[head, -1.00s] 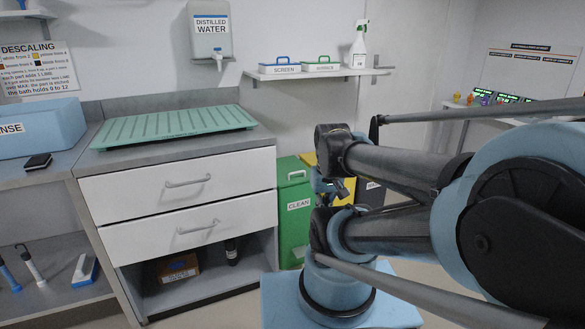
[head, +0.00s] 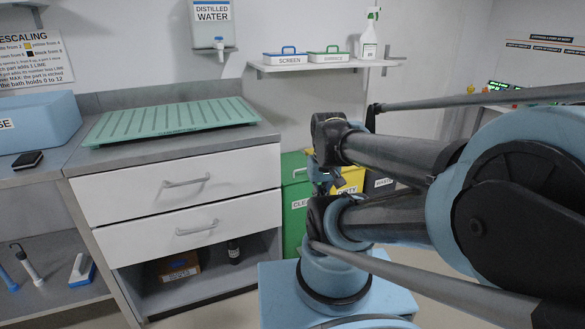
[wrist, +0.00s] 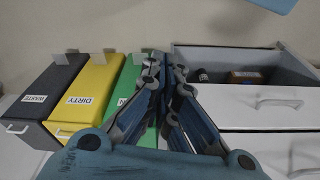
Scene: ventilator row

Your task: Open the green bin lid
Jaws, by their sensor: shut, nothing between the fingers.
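The green bin (head: 294,210) stands just right of the drawer cabinet, with its lid down and the label partly covered by my arm. In the wrist view the green bin (wrist: 134,72) is between the yellow bin and the drawers, partly hidden behind my gripper. My gripper (wrist: 160,62) is shut and empty, with its fingertips in front of the green bin's right part in that view. I cannot tell whether they touch it. In the head view my gripper is mostly hidden by my arm.
A yellow bin (wrist: 88,92) labelled DIRTY and a dark grey bin (wrist: 45,98) labelled WASTE stand beside the green one. The drawer cabinet (head: 180,195) with a green ribbed mat (head: 170,120) is close on the left. A wall shelf (head: 320,65) hangs above the bins.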

